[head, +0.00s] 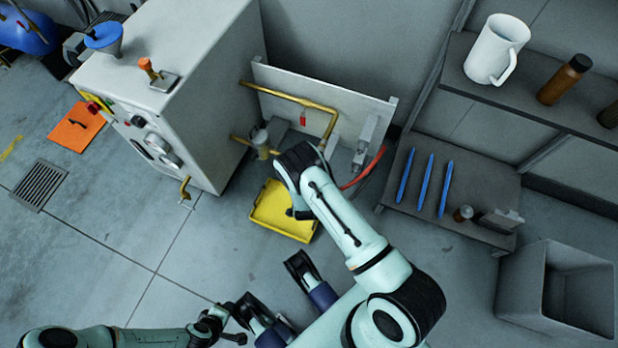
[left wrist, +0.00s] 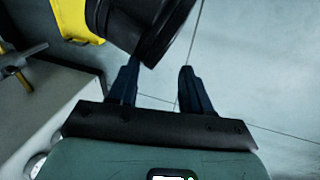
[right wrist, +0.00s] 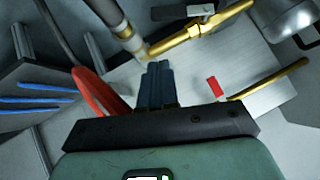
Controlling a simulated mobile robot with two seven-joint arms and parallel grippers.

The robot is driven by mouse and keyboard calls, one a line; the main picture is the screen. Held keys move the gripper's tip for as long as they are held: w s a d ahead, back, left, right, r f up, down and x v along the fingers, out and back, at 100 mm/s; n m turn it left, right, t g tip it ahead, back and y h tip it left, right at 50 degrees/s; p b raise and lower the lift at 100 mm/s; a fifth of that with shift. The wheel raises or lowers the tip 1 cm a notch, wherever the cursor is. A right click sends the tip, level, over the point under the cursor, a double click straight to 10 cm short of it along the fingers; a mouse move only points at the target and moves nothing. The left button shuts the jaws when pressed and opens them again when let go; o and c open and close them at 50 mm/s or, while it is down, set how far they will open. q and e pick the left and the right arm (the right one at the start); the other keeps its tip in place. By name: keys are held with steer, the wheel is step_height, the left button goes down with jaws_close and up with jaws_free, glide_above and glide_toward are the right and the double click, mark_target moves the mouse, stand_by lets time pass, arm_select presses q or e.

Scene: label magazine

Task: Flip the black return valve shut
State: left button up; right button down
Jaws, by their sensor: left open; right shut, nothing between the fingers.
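In the right wrist view a dark flat lever (right wrist: 182,12) sits across a brass pipe (right wrist: 212,26) at the top edge. It looks like the return valve's handle, but its far end is not clear. In the head view my right arm covers that spot, and I cannot make out the valve. My right gripper (right wrist: 157,84) is shut and empty, in front of the panel, with its fingertips apart from the lever in the picture. My left gripper (head: 232,322) is open low in the head view; its spread fingers show in the left wrist view (left wrist: 160,85).
A red tag (right wrist: 214,87) and a red hose (right wrist: 95,92) flank my right fingers. A yellow tray (head: 268,222) lies beneath the panel (head: 345,98). The cabinet (head: 205,90) stands left, a shelf with blue rods (head: 423,182) right. Floor at lower left is clear.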

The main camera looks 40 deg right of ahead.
arm_select(q)
steer(key=shift+s+d+r+g+p, duration=0.2)
steer(key=shift+s+d+r+p, duration=0.15)
steer(key=shift+s, duration=0.25)
steer(key=shift+s+d+r+g+p, duration=0.2)
steer(key=shift+s+d+r, duration=0.05)
steer(key=shift+s+r, duration=0.25)
arm_select(e)
steer(key=shift+v, duration=2.35)
steer(key=shift+s, duration=0.15)
